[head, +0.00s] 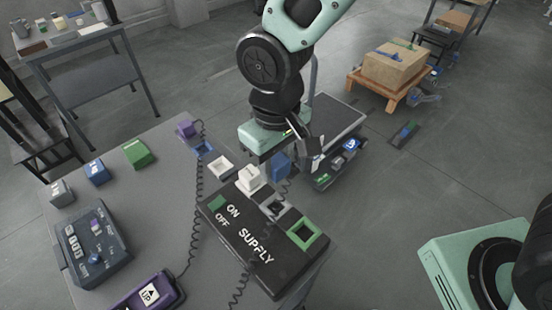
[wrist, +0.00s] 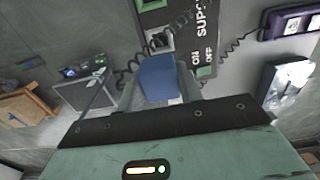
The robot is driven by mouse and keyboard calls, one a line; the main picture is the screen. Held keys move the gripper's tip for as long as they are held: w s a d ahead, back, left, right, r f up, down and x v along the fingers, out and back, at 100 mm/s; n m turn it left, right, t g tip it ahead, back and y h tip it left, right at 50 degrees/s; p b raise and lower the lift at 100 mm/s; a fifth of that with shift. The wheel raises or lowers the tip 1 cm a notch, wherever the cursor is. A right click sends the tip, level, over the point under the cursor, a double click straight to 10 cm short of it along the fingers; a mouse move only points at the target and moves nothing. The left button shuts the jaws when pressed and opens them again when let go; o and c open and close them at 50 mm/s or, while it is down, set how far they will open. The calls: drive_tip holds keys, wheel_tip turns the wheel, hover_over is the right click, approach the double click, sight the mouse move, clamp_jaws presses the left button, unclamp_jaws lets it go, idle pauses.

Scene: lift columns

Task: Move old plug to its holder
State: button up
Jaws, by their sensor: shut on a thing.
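A blue plug (head: 281,164) is held between the fingers of my gripper (head: 300,158), just off the far edge of the supply box (head: 254,236). The wrist view also shows the blue plug (wrist: 158,78) between my two fingers (wrist: 158,92), with a coiled dark cable close by. On the table, a blue-rimmed square holder (head: 202,149) looks empty, and a white-rimmed square holder (head: 219,167) lies beside it. A purple plug (head: 187,129) stands behind them. The plug's lower end is partly hidden.
A white block (head: 248,178) sits on the supply box, beside a grey socket (head: 275,207) and a green-rimmed socket (head: 303,233). A purple handset (head: 148,293) and a dark control box (head: 92,246) lie on the table. Coiled cables cross the table. A cart (head: 338,125) stands behind.

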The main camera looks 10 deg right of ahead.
drive_tip(key=shift+r+p, duration=1.1)
drive_tip(key=shift+r, duration=0.25)
drive_tip(key=shift+w+a+p, duration=1.95)
drive_tip(key=shift+w+a, duration=2.6)
drive_tip(key=shift+w, duration=1.95)
drive_tip(key=shift+w+a+p, duration=1.95)
drive_tip(key=shift+w+a, duration=2.55)
drive_tip(key=shift+w, duration=2)
drive_tip(key=shift+f+b, duration=6.15)
drive_tip(key=shift+f, duration=3.05)
drive_tip(key=shift+s, duration=0.1)
